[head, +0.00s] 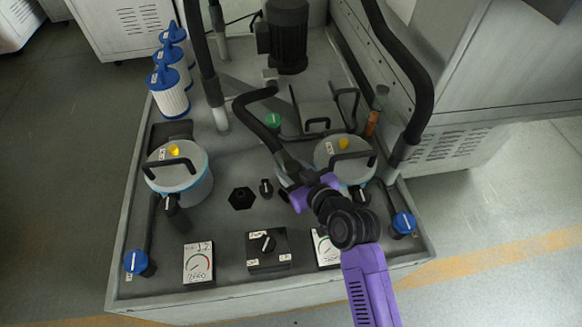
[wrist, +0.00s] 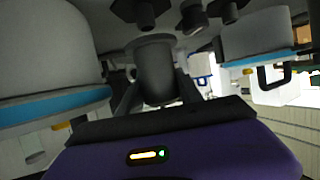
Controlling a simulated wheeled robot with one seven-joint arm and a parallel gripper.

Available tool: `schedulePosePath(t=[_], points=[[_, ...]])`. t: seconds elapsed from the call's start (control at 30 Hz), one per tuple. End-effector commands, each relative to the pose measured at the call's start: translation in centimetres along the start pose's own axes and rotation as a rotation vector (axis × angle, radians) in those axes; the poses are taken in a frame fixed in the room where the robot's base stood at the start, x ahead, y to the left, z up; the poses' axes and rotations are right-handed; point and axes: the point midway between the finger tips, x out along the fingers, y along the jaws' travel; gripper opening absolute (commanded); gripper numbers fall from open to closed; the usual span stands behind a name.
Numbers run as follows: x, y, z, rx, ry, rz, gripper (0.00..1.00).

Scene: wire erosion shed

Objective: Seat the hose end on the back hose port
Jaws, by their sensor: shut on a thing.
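The black hose (head: 257,122) arches from the back of the machine deck down to my gripper (head: 306,186). My gripper is shut on the hose end, beside the right-hand canister. In the wrist view the hose end (wrist: 155,70) is a dark grey flared cylinder between the fingers, its mouth towards the deck fittings and apart from them. A black hexagonal fitting (head: 242,198) stands on the deck left of my gripper; a hexagonal fitting (wrist: 140,10) also shows in the wrist view. I cannot tell for sure which fitting is the back hose port.
A left canister (head: 184,168) and a right canister (head: 333,149) with black handles flank the fittings. A small black valve (head: 266,187) stands between. Gauges (head: 198,262) and a switch box (head: 268,251) line the front. Thick upright pipes (head: 419,98) rise at both sides.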

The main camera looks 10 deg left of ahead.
Motion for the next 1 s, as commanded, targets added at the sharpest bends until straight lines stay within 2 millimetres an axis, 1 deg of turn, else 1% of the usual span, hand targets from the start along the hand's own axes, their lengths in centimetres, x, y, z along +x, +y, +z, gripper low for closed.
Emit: schedulePosePath(t=[0.03, 0.2, 0.33, 1.0], points=[[0.3, 0.1, 0.5, 0.0, 0.006, 0.001, 0.0], [0.9, 0.0, 1.9, 0.0, 0.006, 0.001, 0.0], [1.2, 0.1, 2.6, 0.0, 0.006, 0.001, 0.0], [1.3, 0.1, 2.8, -0.001, 0.007, 0.002, 0.0]])
